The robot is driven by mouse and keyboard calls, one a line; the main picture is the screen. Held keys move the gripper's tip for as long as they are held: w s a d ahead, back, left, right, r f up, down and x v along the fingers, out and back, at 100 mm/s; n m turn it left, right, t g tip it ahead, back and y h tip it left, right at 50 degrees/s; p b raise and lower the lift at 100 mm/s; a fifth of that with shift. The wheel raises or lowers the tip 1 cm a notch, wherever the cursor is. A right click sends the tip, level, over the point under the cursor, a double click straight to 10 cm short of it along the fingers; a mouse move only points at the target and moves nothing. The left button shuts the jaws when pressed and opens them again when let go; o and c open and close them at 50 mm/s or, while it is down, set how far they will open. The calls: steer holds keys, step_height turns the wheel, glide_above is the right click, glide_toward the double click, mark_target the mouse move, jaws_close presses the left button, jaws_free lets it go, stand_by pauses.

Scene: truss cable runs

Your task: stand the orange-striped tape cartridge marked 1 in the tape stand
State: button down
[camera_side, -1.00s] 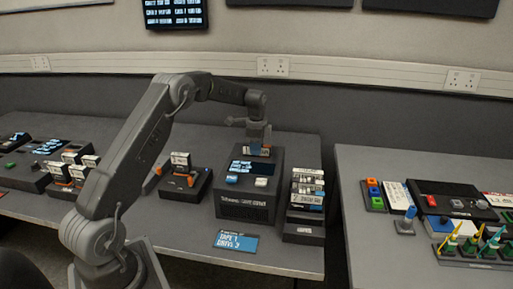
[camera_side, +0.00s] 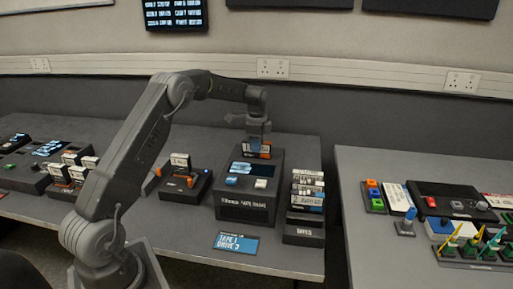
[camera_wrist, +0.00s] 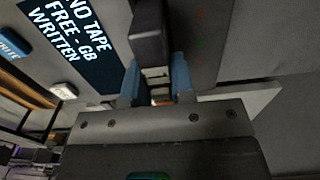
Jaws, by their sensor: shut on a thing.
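My gripper (camera_side: 257,143) is shut on a cartridge (camera_side: 262,154) with white and orange on it, at the top rear of the grey tape drive (camera_side: 246,208). Its marking is not readable. The cartridge is upright; whether its lower end is still in the drive I cannot tell. In the wrist view, the blue fingertips (camera_wrist: 157,83) close on the cartridge, mostly hidden between them. The drive's screen (camera_wrist: 66,45) reads "NO TAPE". A rack (camera_side: 304,228) right of the drive holds several white-labelled cartridges. A dark box (camera_side: 185,188) on the left holds a white-and-orange cartridge (camera_side: 180,163). Which is the tape stand is unclear.
A blue card (camera_side: 236,243) reading "TAPE 1" and "DRIVE" lies in front of the drive. More white-and-orange cartridges (camera_side: 75,170) stand at far left. A second table on the right carries a dark device (camera_side: 452,200) and coloured parts. A gap separates the tables.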

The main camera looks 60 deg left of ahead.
steer(key=shift+r, duration=3.2)
steer(key=shift+r, duration=0.5)
step_height(320, 180, up, 4)
steer(key=shift+r, duration=0.1)
steer(key=s+d, duration=0.2)
steer(key=d, duration=2.6)
steer(key=shift+w+a+f, duration=0.1)
steer(key=shift+a+f, duration=0.05)
steer(key=shift+f, duration=3.45)
steer(key=shift+w+a+f, duration=0.1)
steer(key=shift+f, duration=3.45)
steer(key=shift+f, duration=1.3)
